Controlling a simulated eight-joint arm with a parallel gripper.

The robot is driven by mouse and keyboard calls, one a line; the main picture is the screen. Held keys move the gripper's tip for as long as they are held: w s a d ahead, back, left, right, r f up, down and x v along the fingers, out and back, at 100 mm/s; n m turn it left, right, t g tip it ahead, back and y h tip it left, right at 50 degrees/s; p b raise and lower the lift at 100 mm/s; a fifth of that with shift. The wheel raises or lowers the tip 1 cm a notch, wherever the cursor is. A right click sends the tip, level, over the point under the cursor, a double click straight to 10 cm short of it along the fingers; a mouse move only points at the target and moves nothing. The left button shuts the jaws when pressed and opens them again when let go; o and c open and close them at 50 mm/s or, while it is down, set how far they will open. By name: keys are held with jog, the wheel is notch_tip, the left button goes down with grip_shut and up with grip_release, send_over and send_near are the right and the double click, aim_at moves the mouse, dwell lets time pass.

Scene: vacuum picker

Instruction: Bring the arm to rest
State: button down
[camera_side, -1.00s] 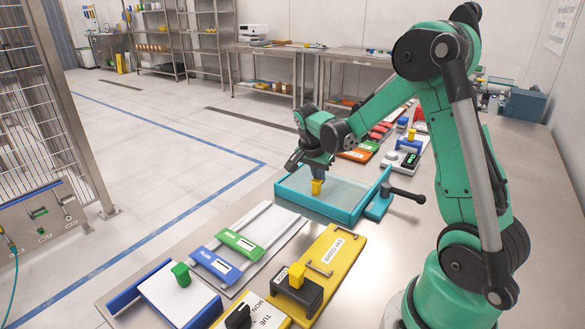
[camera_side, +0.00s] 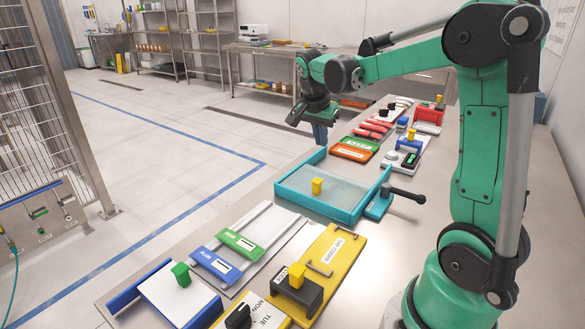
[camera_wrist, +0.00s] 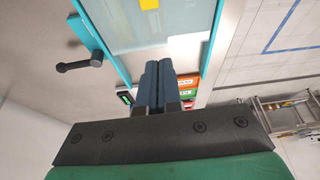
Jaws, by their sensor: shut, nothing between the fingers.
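My gripper (camera_side: 320,134) hangs above the far end of the work table, past the teal-framed tray, with its fingers pointing down. In the wrist view its two dark blue fingers (camera_wrist: 157,82) lie side by side, shut and empty. My arm is raised and bent, with the forearm stretched out to the left. A yellow block (camera_side: 317,186) stands on the pale panel of the teal-framed tray (camera_side: 344,214), apart from the gripper. The block's edge also shows at the top of the wrist view (camera_wrist: 149,3).
A black lever handle (camera_side: 408,194) sticks out at the tray's right. A yellow tray (camera_side: 336,262), a green slider (camera_side: 239,243), a blue slider (camera_side: 215,265) and a green block (camera_side: 181,274) lie nearer. Red and green items (camera_side: 362,143) lie beyond.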

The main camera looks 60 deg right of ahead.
jog(key=s+a+n+t+y, duration=0.2)
jog(key=a+n+t, duration=0.1)
jog(key=a+n, duration=0.5)
jog(key=s+a+n+t+y, duration=0.2)
jog(key=s+a+n+t, duration=0.1)
jog(key=a+n, duration=0.6)
jog(key=a, duration=0.4)
jog(key=shift+f+n+t, duration=0.3)
jog(key=shift+t, duration=0.1)
jog(key=shift+s, duration=0.1)
